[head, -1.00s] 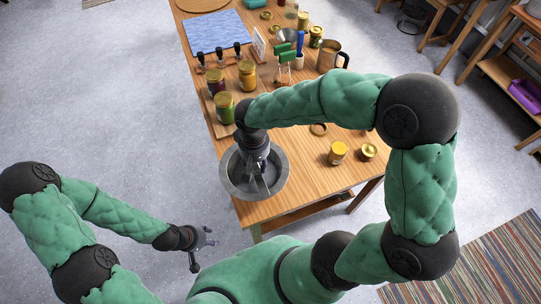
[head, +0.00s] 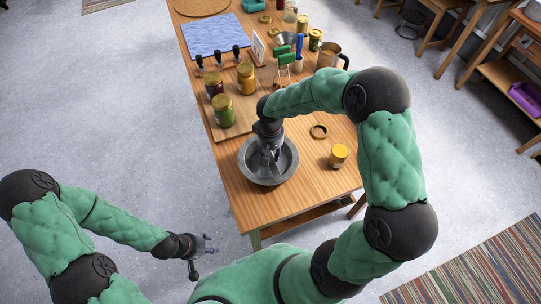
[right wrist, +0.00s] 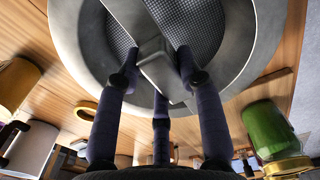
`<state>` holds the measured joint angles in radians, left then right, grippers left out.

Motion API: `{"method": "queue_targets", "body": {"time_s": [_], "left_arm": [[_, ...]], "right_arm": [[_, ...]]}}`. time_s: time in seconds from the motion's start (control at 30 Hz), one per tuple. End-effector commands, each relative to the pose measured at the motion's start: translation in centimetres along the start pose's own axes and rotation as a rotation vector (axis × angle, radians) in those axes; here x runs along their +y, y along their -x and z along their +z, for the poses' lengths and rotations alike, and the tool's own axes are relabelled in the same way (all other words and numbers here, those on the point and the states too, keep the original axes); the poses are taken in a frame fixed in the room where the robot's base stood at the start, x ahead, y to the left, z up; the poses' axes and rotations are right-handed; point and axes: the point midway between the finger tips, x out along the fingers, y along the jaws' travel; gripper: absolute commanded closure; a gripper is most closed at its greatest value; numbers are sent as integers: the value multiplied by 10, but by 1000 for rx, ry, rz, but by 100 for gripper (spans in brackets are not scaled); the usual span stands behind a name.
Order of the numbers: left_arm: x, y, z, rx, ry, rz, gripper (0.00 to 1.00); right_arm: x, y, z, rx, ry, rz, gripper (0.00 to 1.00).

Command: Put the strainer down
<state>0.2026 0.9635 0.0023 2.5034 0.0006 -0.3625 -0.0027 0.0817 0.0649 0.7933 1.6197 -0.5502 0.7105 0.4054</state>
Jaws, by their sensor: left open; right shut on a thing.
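The strainer (head: 247,167) is a round grey metal bowl near the front left corner of the wooden table (head: 308,195). My right gripper (head: 271,158) reaches down into it and is shut on it. In the right wrist view, the fingers (right wrist: 158,70) close on a grey bar across the strainer (right wrist: 255,50), with dark mesh behind. I cannot tell whether its base touches the tabletop. My left gripper (head: 206,244) is open and empty, low over the floor left of the table.
Green (head: 223,112) and yellow (head: 246,78) jars stand on a board behind the strainer. A yellow-lidded jar (head: 338,156) and a ring-shaped lid (head: 319,131) are to its right. Bare tabletop lies in front and to the right.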

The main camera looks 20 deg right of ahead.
Motion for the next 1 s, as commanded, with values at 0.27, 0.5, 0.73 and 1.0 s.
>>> {"method": "queue_targets", "body": {"time_s": [0.27,0.5,0.73,1.0], "left_arm": [[-2,-6,0,0,0,0,54],[-3,-9,0,0,0,0,54],[-3,-8,0,0,0,0,54],[-2,-6,0,0,0,0,54]], "right_arm": [[0,-18,0,1,-1,1,100],[0,-22,0,0,0,1,100],[0,-21,1,-1,0,1,39],[0,-19,0,-1,0,1,39]]}}
